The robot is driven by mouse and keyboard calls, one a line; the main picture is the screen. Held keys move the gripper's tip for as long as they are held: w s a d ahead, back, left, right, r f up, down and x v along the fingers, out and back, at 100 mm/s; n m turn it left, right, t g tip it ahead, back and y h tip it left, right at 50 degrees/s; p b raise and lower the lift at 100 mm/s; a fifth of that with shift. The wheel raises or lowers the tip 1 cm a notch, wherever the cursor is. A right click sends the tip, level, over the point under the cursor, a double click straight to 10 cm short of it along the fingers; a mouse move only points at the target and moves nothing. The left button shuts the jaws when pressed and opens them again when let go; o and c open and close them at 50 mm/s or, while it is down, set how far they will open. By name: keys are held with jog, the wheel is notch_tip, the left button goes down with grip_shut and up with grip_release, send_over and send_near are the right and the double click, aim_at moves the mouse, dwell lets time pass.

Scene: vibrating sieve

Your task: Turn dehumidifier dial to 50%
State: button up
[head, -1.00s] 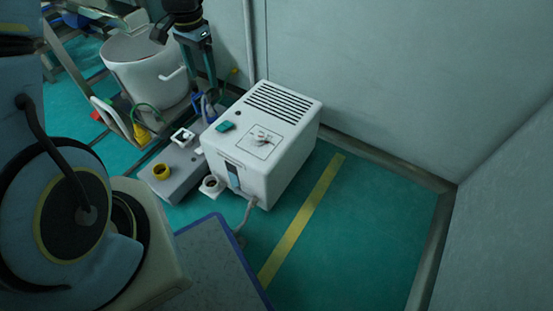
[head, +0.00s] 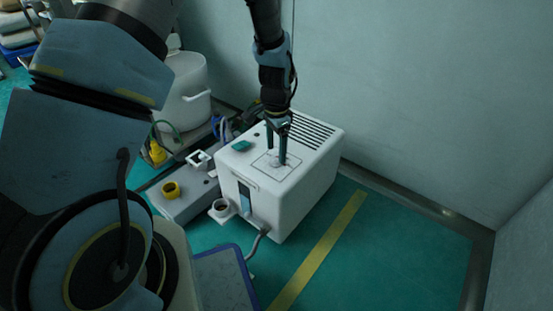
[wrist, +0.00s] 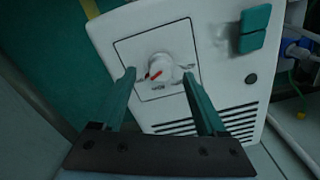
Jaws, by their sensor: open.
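The dehumidifier is a white box (head: 300,190) on the floor, with a slotted vent on its top. Its dial (wrist: 160,68) is a white round knob with a red pointer mark, set in a square outlined panel. In the wrist view the red mark points to the lower left. My gripper (head: 279,160) is over the panel, pointing down, with its two green fingers apart. In the wrist view my gripper (wrist: 158,78) has one finger on each side of the dial. I cannot tell whether either finger touches it. No scale numbers are readable.
A green button-like block (head: 241,146) is on the top near the dial. A grey unit with a yellow ring (head: 171,190) and a white pot (head: 185,95) stand to the left. The wall (head: 400,90) is close behind; floor to the right is clear.

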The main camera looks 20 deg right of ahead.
aim_at(276, 160)
jog(key=shift+f+b, duration=0.3)
jog(key=shift+f, duration=0.95)
jog(key=shift+c, duration=0.3)
grip_shut()
